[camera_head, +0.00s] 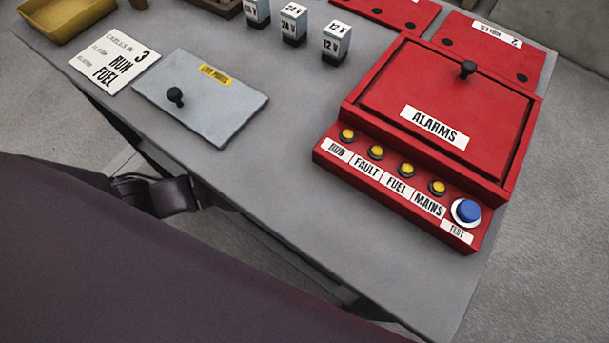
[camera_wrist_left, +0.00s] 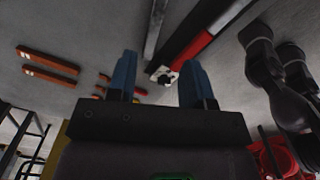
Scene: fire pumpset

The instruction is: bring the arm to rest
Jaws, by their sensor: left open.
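My left gripper (camera_wrist_left: 160,78) shows in the left wrist view with its two blue fingers wide apart. Nothing is between the fingers, and they touch nothing that I can see. In the head view no gripper shows over the grey table (camera_head: 255,185). A dark jointed part, which looks like one of my arm links, shows below the table's near edge at the left. My right gripper is in neither view.
On the table are a red alarm box (camera_head: 440,95) with yellow lamps and a blue button (camera_head: 467,211), a grey lidded plate (camera_head: 215,110), a white card (camera_head: 115,68), a yellow tray (camera_head: 62,18) and small labelled blocks (camera_head: 292,22). The table's near middle is bare.

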